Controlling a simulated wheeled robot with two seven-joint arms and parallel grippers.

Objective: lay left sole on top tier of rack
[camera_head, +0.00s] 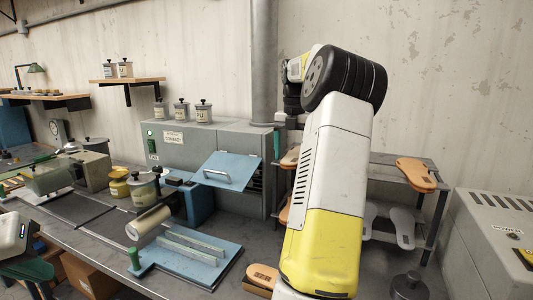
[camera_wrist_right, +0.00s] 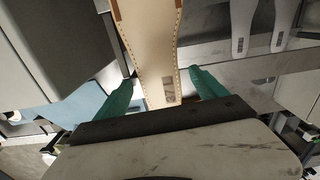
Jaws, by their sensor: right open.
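In the right wrist view, a tan sole with a stitched edge (camera_wrist_right: 155,45) extends between the two teal fingers of my right gripper (camera_wrist_right: 165,82). The fingers are open, one on each side of the sole, with gaps visible. An orange-tan sole (camera_head: 416,173) lies on the rack's top tier at the right. Part of another tan sole (camera_head: 290,158) shows left of my arm.
Grey sole shapes (camera_head: 403,226) show lower on the rack. An orange piece (camera_head: 263,273) lies at the bench's front. A blue board (camera_head: 190,255) with bars and a roller (camera_head: 148,224) is left of my arm. A grey machine (camera_head: 495,235) stands at right.

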